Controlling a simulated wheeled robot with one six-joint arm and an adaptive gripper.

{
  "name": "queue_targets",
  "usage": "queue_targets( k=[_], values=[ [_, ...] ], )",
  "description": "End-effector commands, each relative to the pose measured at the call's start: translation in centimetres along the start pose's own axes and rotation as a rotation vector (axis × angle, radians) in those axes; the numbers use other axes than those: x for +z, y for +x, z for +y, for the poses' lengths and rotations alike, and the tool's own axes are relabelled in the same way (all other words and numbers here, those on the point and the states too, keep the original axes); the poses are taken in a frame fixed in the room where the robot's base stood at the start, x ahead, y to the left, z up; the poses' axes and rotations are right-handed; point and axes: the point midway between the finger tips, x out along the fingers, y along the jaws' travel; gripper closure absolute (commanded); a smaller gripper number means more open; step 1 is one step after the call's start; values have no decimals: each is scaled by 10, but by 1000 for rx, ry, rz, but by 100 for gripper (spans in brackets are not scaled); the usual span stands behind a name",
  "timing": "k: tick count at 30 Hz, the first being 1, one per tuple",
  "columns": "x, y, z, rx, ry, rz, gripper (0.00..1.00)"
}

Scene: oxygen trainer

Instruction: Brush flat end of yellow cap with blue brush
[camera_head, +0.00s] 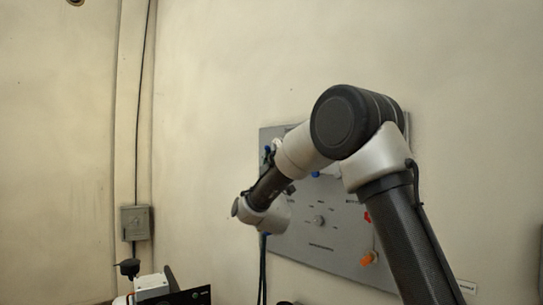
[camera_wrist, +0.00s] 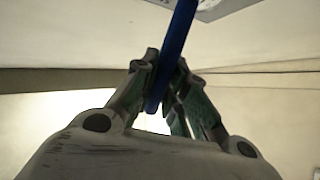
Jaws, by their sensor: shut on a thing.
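In the wrist view my gripper (camera_wrist: 163,88) is shut on a long blue rod (camera_wrist: 178,38), which looks like the handle of the blue brush. The rod slants from the top of the picture down between the fingers. Its bristles are not visible. In the head view my arm covers part of the grey panel (camera_head: 318,262), and I cannot make out the gripper clearly. An orange-yellow piece (camera_head: 368,259) shows at the panel's lower right. I cannot tell whether it is the yellow cap.
A red knob (camera_head: 367,217) and a central dial (camera_head: 319,221) are on the wall-mounted panel. A grey box (camera_head: 136,222) with a cable is fixed to the wall at left. Dark hoses (camera_head: 262,270) hang below the panel.

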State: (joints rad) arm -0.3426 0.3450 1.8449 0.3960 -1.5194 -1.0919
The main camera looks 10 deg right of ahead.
Motion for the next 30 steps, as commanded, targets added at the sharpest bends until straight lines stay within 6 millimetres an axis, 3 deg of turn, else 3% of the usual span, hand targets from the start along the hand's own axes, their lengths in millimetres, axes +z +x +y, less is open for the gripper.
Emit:
queue_targets(
  k=[11,18,25,30],
  values=[
    [4,3,1,0,0,1,100],
    [3,8,-9,-1,1,0,100],
    [4,3,1,0,0,1,100],
    [4,6,-5,0,1,1,100]
  ],
)
